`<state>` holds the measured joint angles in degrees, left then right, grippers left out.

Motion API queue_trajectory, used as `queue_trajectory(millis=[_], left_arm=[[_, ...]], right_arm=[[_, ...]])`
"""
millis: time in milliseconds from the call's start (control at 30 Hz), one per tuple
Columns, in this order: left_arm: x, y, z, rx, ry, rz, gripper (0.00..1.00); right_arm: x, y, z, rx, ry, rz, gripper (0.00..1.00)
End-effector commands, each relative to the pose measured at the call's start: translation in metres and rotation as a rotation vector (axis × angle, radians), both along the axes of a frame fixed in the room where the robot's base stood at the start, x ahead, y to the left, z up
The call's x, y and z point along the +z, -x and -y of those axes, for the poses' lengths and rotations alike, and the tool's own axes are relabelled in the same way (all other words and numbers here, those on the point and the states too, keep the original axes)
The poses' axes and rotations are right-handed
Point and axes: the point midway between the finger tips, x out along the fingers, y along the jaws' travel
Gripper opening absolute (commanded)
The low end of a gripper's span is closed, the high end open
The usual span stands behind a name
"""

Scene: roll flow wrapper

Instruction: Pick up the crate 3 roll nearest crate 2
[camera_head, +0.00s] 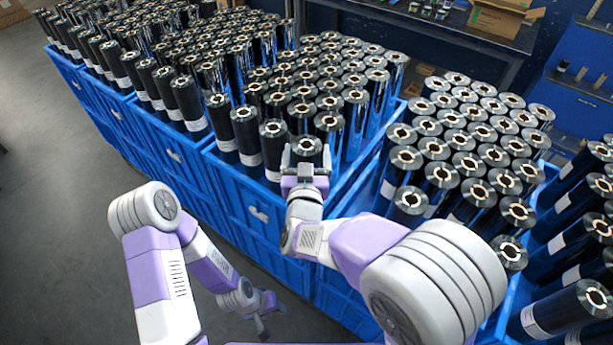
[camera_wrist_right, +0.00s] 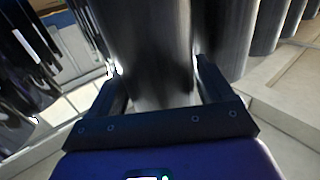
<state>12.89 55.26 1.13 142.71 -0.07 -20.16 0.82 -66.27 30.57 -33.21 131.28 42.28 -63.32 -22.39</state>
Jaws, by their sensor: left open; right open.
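Tall dark film rolls with pale ringed tops stand upright in a row of blue crates. My right gripper (camera_head: 306,158) is open at the front corner of the middle crate (camera_head: 262,212). One roll (camera_head: 306,146) shows its top just beyond the fingers. In the right wrist view, the open right gripper (camera_wrist_right: 158,88) has a finger on either side of a grey, shiny roll (camera_wrist_right: 150,45); whether they touch it I cannot tell. My left gripper (camera_head: 262,316) hangs low and empty over the floor, in front of the crates. No crate numbers are readable.
Another crate of upright rolls (camera_head: 440,150) is close on the right of the right gripper. A bench with a cardboard box (camera_head: 500,18) is behind. The grey floor (camera_head: 60,230) at left is clear.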

Motion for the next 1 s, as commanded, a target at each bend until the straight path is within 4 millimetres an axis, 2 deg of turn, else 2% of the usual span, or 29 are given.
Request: queue_trajectory(millis=[200, 733, 1000], left_arm=[[0.0002, -0.0001, 0.0001, 0.0, 0.0, 0.0, 0.43], [0.0002, -0.0001, 0.0001, 0.0, 0.0, 0.0, 0.43], [0.0003, -0.0001, 0.0001, 0.0, 0.0, 0.0, 0.43]], right_arm=[[0.0002, -0.0006, -0.0002, 0.001, 0.0, -0.001, 0.81], [0.0001, -0.0003, -0.0003, 0.001, -0.001, -0.001, 0.0], [0.0024, -0.0006, -0.0006, 0.001, -0.003, 0.005, 0.0]])
